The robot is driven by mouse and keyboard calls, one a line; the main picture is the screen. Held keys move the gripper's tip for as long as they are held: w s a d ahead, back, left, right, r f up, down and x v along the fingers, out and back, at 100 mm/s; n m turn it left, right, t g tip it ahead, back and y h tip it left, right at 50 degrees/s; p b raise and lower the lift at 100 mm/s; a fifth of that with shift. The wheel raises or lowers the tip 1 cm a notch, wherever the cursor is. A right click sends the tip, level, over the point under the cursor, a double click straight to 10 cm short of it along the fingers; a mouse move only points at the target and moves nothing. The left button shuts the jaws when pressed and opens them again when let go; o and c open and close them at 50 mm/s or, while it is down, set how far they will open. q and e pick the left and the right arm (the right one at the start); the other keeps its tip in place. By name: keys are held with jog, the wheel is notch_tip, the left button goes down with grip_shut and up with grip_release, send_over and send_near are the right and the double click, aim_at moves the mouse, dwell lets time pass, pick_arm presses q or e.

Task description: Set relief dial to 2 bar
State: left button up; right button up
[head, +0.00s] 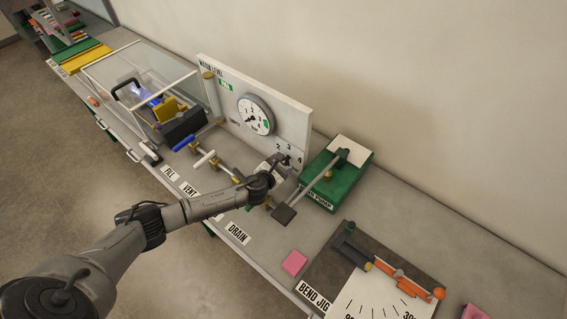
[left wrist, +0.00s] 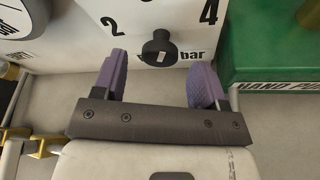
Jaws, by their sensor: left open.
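The relief dial (left wrist: 160,46) is a black round knob on the lower part of a white panel (left wrist: 70,30). The numbers 2 and 4 flank it above, and "bar" is printed beside it. I cannot tell which number the dial points at. My left gripper (left wrist: 159,80) is open, with its two purple-padded fingers on either side of the knob's line, just below and in front of it. I see no contact. In the head view my left gripper (head: 276,168) reaches the panel's lower right corner and partly hides the dial. My right gripper is out of view.
A round gauge (head: 255,115) sits on the panel left of the dial. The green hand pump (head: 336,178) stands close on the right, its lever reaching forward beside my gripper. Brass valves and a pipe (head: 203,160) lie left. The bend jig (head: 385,290) is at front right.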

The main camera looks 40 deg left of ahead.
aim_at(286, 160)
pick_arm(q)
jog(key=shift+x, duration=1.2)
jog(key=shift+w+f, duration=0.1)
jog(key=shift+w, duration=0.15)
jog(key=shift+c, duration=0.3)
jog(key=c, duration=0.8)
